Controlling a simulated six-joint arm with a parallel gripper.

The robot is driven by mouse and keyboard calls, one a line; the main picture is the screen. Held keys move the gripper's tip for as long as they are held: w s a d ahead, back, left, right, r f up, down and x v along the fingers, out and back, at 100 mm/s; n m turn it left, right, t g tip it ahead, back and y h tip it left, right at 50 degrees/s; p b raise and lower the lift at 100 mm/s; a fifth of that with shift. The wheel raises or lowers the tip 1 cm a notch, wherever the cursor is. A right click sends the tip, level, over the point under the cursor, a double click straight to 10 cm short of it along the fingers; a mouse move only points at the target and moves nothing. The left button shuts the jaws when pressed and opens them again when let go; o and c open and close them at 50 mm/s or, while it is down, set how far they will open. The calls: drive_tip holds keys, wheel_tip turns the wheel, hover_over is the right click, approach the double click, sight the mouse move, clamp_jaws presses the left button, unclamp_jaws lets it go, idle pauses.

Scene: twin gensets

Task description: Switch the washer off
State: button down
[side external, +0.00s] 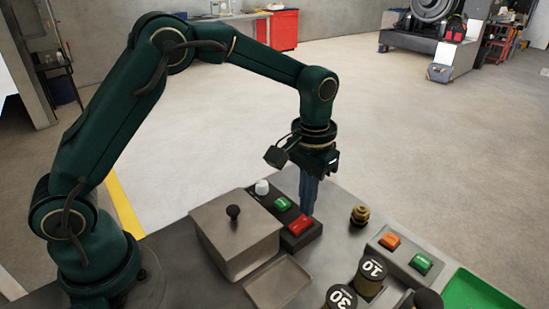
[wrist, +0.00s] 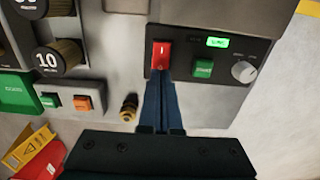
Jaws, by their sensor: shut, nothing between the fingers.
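A dark control panel (side external: 262,200) beside a metal box carries a red rocker switch (side external: 300,225), a green button (side external: 282,203) and a pale knob (side external: 262,187). In the wrist view the red rocker (wrist: 162,55) shows a white mark, and a small green display (wrist: 217,42) is lit above the green button (wrist: 203,68). My gripper (side external: 307,211) is shut and empty, pointing down over the panel by the red rocker. In the wrist view its fingertips (wrist: 161,80) are at the rocker's lower edge; I cannot tell whether they touch. No label I can read names the washer.
A lidded metal box (side external: 235,238) with a black knob stands beside the panel. A brass fitting (side external: 359,215) stands up from the bench to the right. A second panel has orange (side external: 390,241) and green (side external: 422,263) buttons, near cylinders marked 10 (side external: 371,277) and 30 (side external: 341,298).

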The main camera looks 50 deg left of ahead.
drive_tip(key=shift+f, duration=0.95)
idle(0.4)
drive_tip(key=shift+r, duration=3.55)
drive_tip(key=s+a+r+t, duration=0.35)
drive_tip(key=s+r, duration=0.35)
drive_tip(key=r, duration=0.3)
drive_tip(key=s+a+f+t, duration=0.2)
drive_tip(key=s+f, duration=0.3)
drive_tip(key=s, duration=0.5)
drive_tip(key=shift+f, duration=0.3)
